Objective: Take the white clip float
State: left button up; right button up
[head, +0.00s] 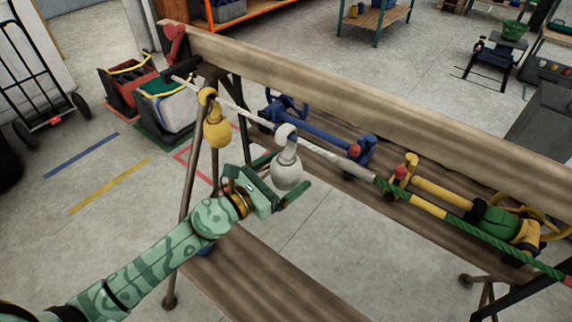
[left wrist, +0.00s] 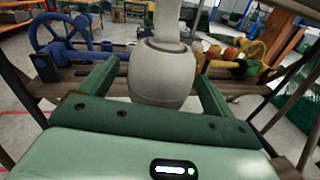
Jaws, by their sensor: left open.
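The white clip float (head: 287,170) hangs upright from the rope (head: 328,153) by its clip, in front of the wooden rail. My left gripper (head: 285,178) is open, with its fingers reaching to either side of the float's body. In the left wrist view the float (left wrist: 160,72) stands between the two green fingers of my left gripper (left wrist: 157,85), with a gap visible on each side. The top of its clip is cut off there. My right gripper is not in view.
A yellow clip float (head: 216,130) hangs on the rope to the left. Behind are a blue clamp (head: 312,132) and a yellow and green tool (head: 495,222) on the wooden bench. A lower plank (head: 260,275) runs below my left arm.

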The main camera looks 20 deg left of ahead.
pick_arm(q)
jog(key=shift+w+d, duration=0.35)
jog(key=shift+w, duration=0.2)
jog(key=c, duration=1.1)
